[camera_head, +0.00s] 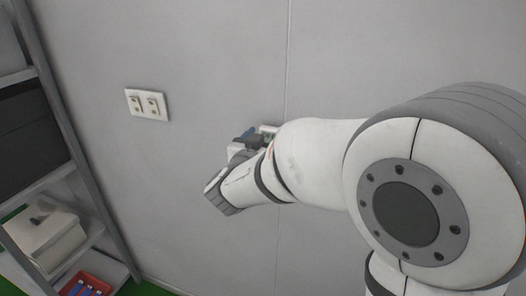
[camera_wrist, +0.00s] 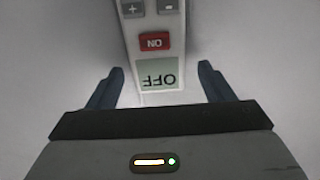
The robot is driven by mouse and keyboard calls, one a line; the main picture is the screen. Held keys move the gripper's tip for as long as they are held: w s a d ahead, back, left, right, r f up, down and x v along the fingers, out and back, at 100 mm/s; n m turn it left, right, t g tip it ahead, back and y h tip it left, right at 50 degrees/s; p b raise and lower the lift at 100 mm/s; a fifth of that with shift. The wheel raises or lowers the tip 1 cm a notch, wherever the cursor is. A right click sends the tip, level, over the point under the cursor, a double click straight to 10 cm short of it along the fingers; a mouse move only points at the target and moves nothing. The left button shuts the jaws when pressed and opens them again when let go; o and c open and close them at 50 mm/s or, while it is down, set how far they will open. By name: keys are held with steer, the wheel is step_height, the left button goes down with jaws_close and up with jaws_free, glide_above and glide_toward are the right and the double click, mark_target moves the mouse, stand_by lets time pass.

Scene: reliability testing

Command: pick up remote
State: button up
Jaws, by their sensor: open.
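The remote (camera_wrist: 154,18) is a pale, upright-looking panel in the wrist view, with a red ON button, plus and minus buttons and a small screen reading OFF upside down. It comes in from the top edge, and its far end is cut off. My gripper (camera_wrist: 160,80) is open, with one dark blue finger on each side of the remote's near end. Gaps show between the fingers and the remote, and I see no contact. In the head view my gripper (camera_head: 250,136) is near the wall, partly hidden by my arm. The remote cannot be made out clearly there.
A grey wall (camera_head: 220,50) fills most of the head view, with a white double socket plate (camera_head: 147,104) on it. At the left stands a metal shelf (camera_head: 62,110) holding a white box (camera_head: 42,240) and a tray with red and blue items (camera_head: 86,287).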

steer(key=shift+c, duration=0.5)
steer(key=c, duration=1.3)
steer(key=shift+r, duration=0.1)
steer(key=shift+c, duration=0.2)
